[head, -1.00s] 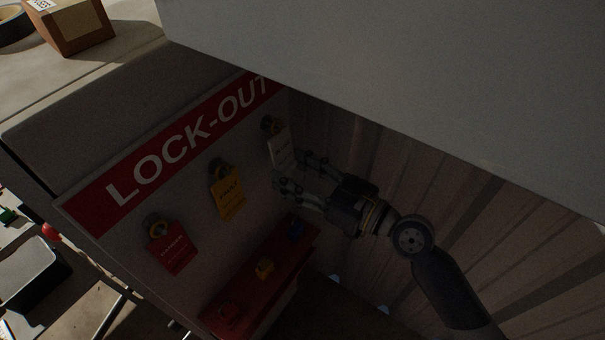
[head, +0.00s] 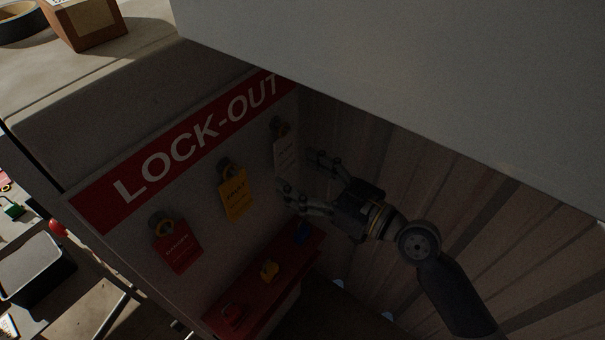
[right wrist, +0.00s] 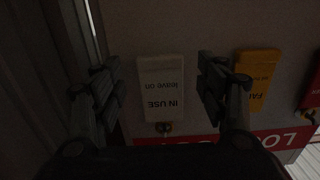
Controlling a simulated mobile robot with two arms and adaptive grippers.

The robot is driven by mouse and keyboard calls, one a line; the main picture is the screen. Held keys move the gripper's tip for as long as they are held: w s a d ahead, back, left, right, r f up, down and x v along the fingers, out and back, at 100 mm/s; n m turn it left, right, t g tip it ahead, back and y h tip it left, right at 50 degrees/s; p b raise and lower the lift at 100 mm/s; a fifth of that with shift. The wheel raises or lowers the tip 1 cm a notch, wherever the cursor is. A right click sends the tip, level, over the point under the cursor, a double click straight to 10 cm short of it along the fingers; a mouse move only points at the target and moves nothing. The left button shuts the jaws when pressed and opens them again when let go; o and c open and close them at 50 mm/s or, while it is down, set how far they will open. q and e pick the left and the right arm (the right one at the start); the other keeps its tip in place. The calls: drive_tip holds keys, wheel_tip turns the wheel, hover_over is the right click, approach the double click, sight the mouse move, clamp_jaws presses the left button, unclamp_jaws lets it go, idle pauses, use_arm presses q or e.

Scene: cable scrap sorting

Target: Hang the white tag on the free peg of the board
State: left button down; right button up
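The white tag (head: 287,155) hangs at the right peg (head: 279,125) of the lock-out board (head: 205,185). It also shows in the right wrist view (right wrist: 162,88), reading "IN USE leave on", upside down there. My right gripper (head: 298,175) is open, its fingers spread on either side of the tag. In the right wrist view clear gaps show between the tag and both fingers (right wrist: 160,88). A yellow tag (head: 235,194) and a red tag (head: 178,247) hang from the other two pegs. My left gripper is not in view.
A red ledge (head: 262,283) below the tags carries red, yellow and blue items. A large grey panel (head: 420,75) covers the upper right. A cardboard box (head: 88,22) and a dark tray (head: 38,265) are at the left.

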drive_tip(key=shift+d, duration=0.1)
drive_tip(key=shift+v, duration=5.9)
drive_tip(key=w+d+f+m+h, duration=0.25)
drive_tip(key=d+f+h, duration=0.35)
drive_tip(key=f, duration=1.1)
drive_tip(key=w+d+f+m+h, duration=0.1)
drive_tip(key=d+f+m+h, duration=0.5)
drive_tip(key=f, duration=1.1)
drive_tip(key=s+d+f+g, duration=0.25)
drive_tip(key=s+f, duration=0.25)
drive_tip(key=f, duration=0.3)
drive_tip(key=s+d+f+g, duration=0.1)
drive_tip(key=s+d+f, duration=0.2)
drive_tip(key=s+f, duration=0.35)
drive_tip(key=s+a+f+g, duration=0.1)
drive_tip(key=s+f+g, duration=0.1)
drive_tip(key=s+f, duration=0.3)
drive_tip(key=s+a+f+g+h, duration=0.1)
drive_tip(key=s+f, duration=0.4)
drive_tip(key=s, duration=0.6)
drive_tip(key=s+a+f+g+h, duration=0.1)
drive_tip(key=s+f+g, duration=0.2)
drive_tip(key=s+f, duration=0.2)
drive_tip(key=s, duration=0.3)
drive_tip(key=shift+s+f+b, duration=0.35)
drive_tip(key=shift+s+b, duration=0.05)
